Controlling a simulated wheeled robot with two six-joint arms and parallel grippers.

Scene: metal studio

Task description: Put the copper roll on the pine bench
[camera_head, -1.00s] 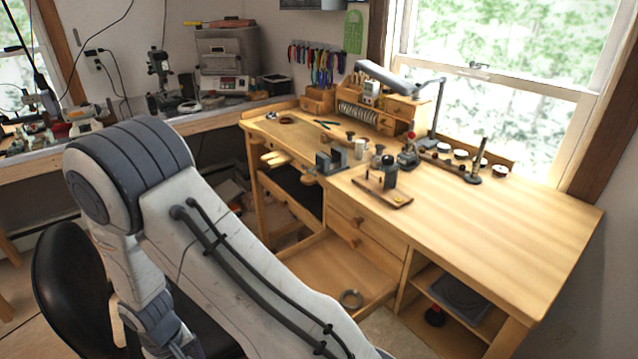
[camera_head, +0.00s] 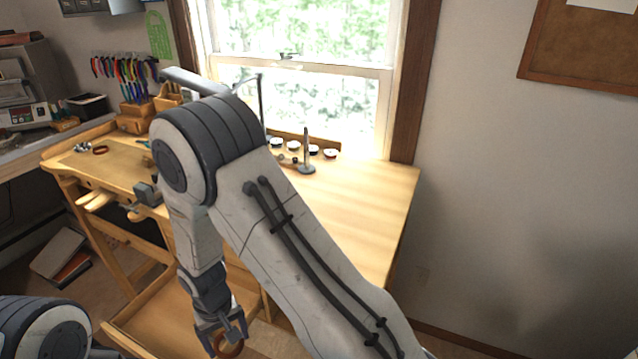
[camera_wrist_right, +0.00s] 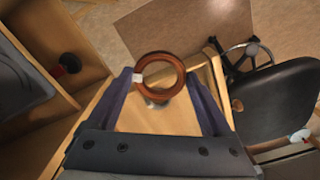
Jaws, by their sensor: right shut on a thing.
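The copper roll (camera_head: 231,349) is a brown ring at the bottom of the head view, held in my right gripper (camera_head: 222,334). In the right wrist view the copper roll (camera_wrist_right: 178,84) sits between the two fingers of my right gripper (camera_wrist_right: 161,86), with a pale tag on its left side. The gripper is shut on it. The pine bench (camera_head: 365,205) stands under the window, its right part of the top bare. The roll hangs lower than the bench top, in front of the bench. My left gripper is out of view.
Upright tools and small round tins (camera_head: 312,150) stand along the bench's back edge. My right arm hides the middle of the top. A vise (camera_head: 147,193) sits at the front left. An open drawer (camera_head: 150,318) juts out below. A black chair (camera_wrist_right: 275,105) shows in the wrist view.

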